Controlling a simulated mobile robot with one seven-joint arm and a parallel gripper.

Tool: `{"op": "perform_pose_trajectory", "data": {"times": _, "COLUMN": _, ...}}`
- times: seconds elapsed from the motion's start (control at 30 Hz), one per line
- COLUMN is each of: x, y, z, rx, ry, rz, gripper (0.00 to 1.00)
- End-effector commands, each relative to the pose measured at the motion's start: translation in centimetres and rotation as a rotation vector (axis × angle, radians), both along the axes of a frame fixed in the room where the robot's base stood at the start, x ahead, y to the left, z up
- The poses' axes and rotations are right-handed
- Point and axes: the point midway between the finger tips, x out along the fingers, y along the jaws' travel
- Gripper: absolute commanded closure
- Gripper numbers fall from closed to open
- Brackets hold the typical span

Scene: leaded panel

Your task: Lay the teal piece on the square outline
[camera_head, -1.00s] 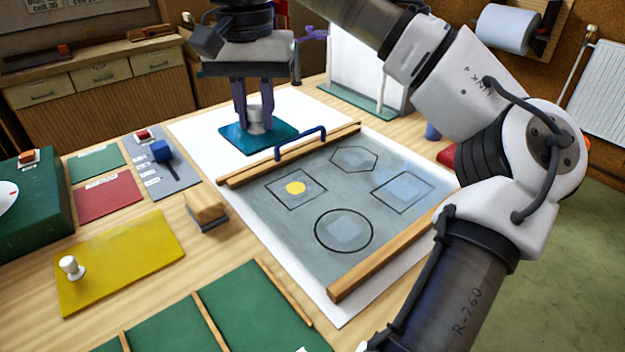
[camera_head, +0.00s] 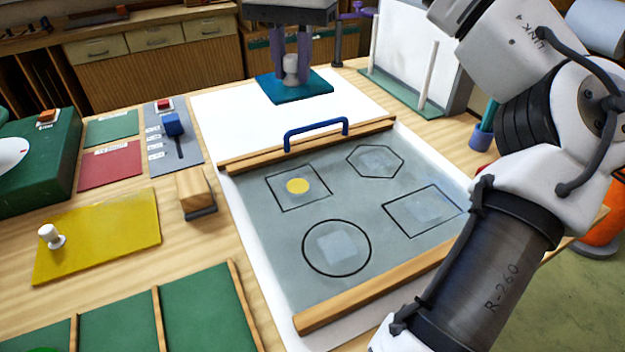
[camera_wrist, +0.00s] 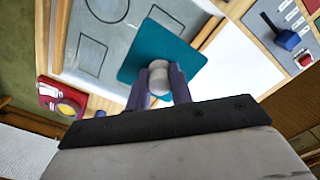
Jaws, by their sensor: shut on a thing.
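The teal piece (camera_head: 312,87) is a flat plate with a pale round knob (camera_head: 291,66). My gripper (camera_head: 291,74) is shut on the knob, and the plate hangs roughly level over the white sheet behind the board. In the wrist view the knob (camera_wrist: 159,77) sits between the fingers, and the teal plate (camera_wrist: 150,47) hides part of the board. The grey board (camera_head: 350,265) bears several black outlines. A four-sided outline (camera_head: 283,212) with a yellow dot (camera_head: 297,186) looks square. Another four-sided outline (camera_head: 412,238) lies to its right.
A blue handle (camera_head: 316,127) rises at the board's back wooden bar (camera_head: 240,160), between the teal piece and the outlines. A front bar (camera_head: 370,292) edges the board. A wooden block (camera_head: 194,190) and a yellow plate (camera_head: 105,235) lie left. A white upright panel (camera_head: 410,50) stands back right.

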Motion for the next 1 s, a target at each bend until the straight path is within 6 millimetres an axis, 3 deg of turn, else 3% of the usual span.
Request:
{"op": "perform_pose_trajectory", "data": {"times": 0.17, "x": 0.0, "y": 0.2, "z": -1.5, "rx": 0.002, "ry": 0.003, "rz": 0.001, "gripper": 0.95}}
{"op": "perform_pose_trajectory", "data": {"times": 0.5, "x": 0.0, "y": 0.2, "z": -10.4, "rx": 0.003, "ry": 0.003, "rz": 0.002, "gripper": 0.95}}
{"op": "perform_pose_trajectory", "data": {"times": 0.7, "x": -0.1, "y": 0.1, "z": -14.4, "rx": -0.001, "ry": 0.002, "rz": -0.001, "gripper": 0.95}}
{"op": "perform_pose_trajectory", "data": {"times": 1.0, "x": 0.0, "y": 0.2, "z": -16.9, "rx": 0.0, "ry": 0.001, "rz": -0.001, "gripper": 0.95}}
